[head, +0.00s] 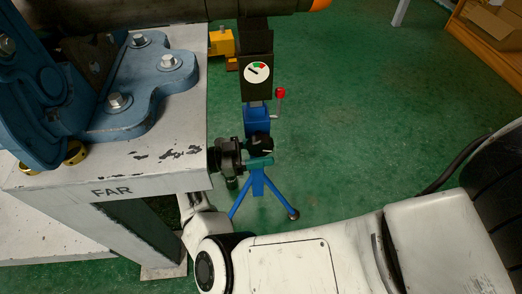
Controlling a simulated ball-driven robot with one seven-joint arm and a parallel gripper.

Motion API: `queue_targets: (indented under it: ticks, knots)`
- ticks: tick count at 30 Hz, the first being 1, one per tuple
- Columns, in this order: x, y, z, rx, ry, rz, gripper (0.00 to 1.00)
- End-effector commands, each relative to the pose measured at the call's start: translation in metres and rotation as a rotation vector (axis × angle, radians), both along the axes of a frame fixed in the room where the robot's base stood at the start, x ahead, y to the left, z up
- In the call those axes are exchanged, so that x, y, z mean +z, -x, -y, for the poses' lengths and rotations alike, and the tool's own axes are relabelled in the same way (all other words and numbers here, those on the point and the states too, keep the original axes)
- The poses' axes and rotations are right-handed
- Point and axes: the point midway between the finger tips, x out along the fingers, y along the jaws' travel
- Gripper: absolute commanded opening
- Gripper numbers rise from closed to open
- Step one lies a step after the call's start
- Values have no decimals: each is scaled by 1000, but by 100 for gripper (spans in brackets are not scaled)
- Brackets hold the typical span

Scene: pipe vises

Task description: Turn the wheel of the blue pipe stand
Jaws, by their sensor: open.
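The blue pipe stand (258,118) stands on the green floor just right of the bench, on splayed blue tripod legs (258,184). Its black upper part carries a round white gauge (257,72) with green and red marks. A small crank with a red knob (280,92) sticks out on its right side. A teal part (259,162) shows low on the column; I cannot tell if it belongs to the wheel. My dark gripper (256,154) is open at this height, in front of the column. It hides part of the stand, and contact with the wheel cannot be made out.
A worn white bench (160,181) marked FAR is at the left, close to my gripper. A blue vise (150,85) is bolted on it. A dark pipe (150,12) with an orange end runs across the top. A yellow object (221,42) stands behind.

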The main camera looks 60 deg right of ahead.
Motion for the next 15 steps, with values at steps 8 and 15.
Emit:
queue_targets:
  ticks: [8, 15]
  knots:
    - [-3, -7, -5, 1, -1, 2, 57]
    - [-11, -36, -27, 3, -3, 3, 57]
